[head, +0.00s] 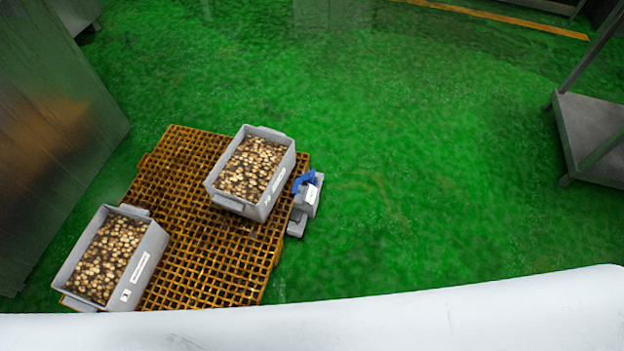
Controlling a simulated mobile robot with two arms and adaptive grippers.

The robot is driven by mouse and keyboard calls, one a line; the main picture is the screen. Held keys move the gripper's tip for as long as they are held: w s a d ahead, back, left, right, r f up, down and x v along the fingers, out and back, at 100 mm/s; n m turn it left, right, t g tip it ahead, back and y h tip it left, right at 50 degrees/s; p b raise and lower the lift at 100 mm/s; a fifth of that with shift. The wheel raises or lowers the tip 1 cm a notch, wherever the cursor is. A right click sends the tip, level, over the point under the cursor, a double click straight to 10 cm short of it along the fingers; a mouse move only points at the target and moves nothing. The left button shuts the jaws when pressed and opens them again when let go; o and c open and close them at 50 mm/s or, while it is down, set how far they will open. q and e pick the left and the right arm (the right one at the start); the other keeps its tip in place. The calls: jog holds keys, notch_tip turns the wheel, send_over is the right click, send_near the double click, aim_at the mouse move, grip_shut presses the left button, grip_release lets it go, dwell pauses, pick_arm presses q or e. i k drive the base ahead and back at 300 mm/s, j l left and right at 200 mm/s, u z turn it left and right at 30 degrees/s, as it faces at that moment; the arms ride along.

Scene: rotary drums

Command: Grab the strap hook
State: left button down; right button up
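I cannot clearly make out a strap hook in the head view. A small blue piece (303,181) sits on top of a grey device (305,205) with a white label, at the right edge of the orange pallet. Whether the blue piece is a hook or strap is too small to tell. Neither of my grippers is in view.
The orange grid pallet (215,262) lies on a wet green floor (420,150). It bears two grey crates, one upper right (269,200) and one lower left (146,266), filled with small round pale-brown pieces. A metal panel (55,130) stands left, a metal table (595,135) right.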

aim_at(312, 178)
jog(key=l, duration=0.4)
jog(key=i+l+u, duration=0.2)
jog(key=l, duration=0.2)
jog(key=l+u, duration=0.2)
jog(key=l, duration=0.15)
jog(key=i+l+u, duration=0.2)
jog(key=l, duration=0.25)
jog(key=k, duration=0.1)
